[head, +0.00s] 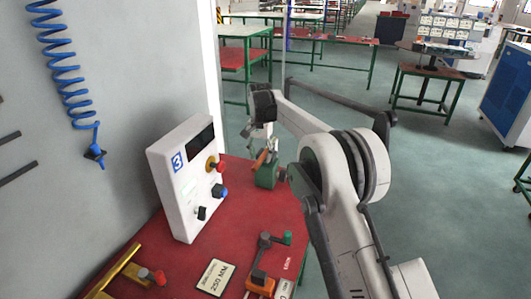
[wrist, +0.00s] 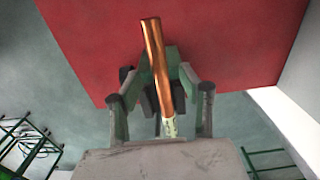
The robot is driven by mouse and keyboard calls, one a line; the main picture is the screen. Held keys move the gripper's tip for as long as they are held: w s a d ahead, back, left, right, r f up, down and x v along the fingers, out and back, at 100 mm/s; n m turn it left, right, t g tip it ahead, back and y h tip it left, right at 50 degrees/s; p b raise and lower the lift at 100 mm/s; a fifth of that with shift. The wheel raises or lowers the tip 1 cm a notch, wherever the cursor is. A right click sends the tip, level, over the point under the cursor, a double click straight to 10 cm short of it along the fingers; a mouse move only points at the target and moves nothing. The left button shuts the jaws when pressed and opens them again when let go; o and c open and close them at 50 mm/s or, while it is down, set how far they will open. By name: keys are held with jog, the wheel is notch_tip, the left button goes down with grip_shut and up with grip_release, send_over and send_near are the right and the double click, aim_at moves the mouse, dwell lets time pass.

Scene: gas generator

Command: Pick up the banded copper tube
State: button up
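The banded copper tube (wrist: 155,60) shows in the wrist view as a shiny copper rod, slightly tilted, with a pale marked band at its lower end. In the head view the tube (head: 259,160) leans at a slant by a green block (head: 267,177) on the red table. My gripper (wrist: 158,78) has one finger on each side of the tube; the fingers look apart, with gaps beside it. In the head view my gripper (head: 262,142) is just above the block. Any contact between the fingers and the tube is hidden.
The red table (head: 190,262) carries a white control box (head: 187,178) marked 3, left of my gripper. Lever fixtures (head: 262,278) and a "250 MM" plate (head: 216,277) are at the front. A wall stands at left with a coiled blue hose (head: 72,85). Open floor lies beyond the table.

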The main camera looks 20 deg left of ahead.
jog(key=shift+f, duration=0.55)
grip_shut()
